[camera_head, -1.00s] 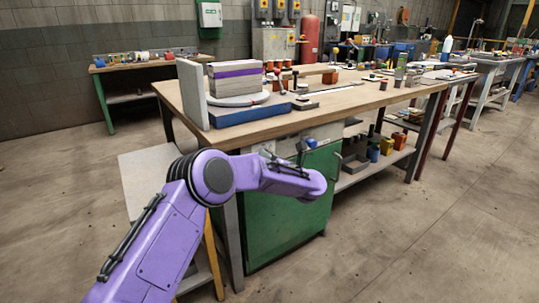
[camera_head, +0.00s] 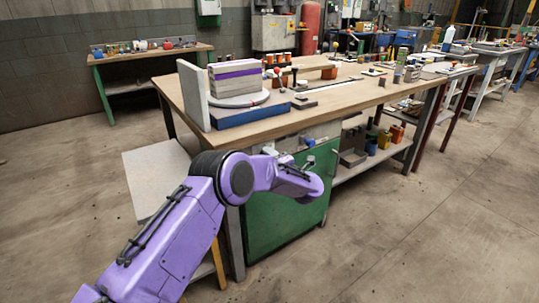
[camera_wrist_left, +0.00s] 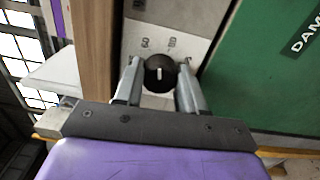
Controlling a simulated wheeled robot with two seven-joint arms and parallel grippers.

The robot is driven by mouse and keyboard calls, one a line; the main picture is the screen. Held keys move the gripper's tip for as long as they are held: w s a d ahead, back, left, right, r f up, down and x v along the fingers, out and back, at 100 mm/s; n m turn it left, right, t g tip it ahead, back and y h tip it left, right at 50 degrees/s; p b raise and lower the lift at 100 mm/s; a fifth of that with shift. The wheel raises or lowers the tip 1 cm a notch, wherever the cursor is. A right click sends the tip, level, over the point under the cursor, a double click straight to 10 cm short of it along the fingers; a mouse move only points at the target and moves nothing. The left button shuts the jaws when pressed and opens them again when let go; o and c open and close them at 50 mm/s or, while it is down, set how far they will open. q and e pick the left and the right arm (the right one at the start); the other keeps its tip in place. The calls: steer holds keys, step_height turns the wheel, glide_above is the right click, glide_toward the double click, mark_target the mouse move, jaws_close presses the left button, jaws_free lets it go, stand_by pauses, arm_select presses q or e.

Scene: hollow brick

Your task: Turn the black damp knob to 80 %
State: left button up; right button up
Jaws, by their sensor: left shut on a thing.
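The black damp knob (camera_wrist_left: 160,74) is in the left wrist view, on a light panel with printed scale figures beyond it. A short white mark on its face runs roughly up and down in that picture. My left gripper (camera_wrist_left: 160,66) has one finger on each side of the knob and is shut on it. In the head view my purple left arm reaches to the front of the workbench, by the green cabinet (camera_head: 283,215); the knob and fingertips cannot be made out there. My right gripper is not in view.
The workbench (camera_head: 290,124) carries a grey and purple block stack (camera_head: 234,78) on a round plate, near an upright slab (camera_head: 193,95). A light side table (camera_head: 150,180) stands beside the bench's left leg. Open floor lies to the right.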

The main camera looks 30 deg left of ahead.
arm_select(q)
steer(key=shift+f+m+p, duration=0.1)
steer(key=shift+m+p, duration=0.7)
steer(key=shift+m, duration=1.5)
steer(key=o, duration=1.1)
steer(key=shift+c, duration=0.2)
steer(key=v, duration=1)
steer(key=shift+s+d+p, duration=0.15)
steer(key=shift+d+p, duration=0.1)
steer(key=shift+p, duration=0.1)
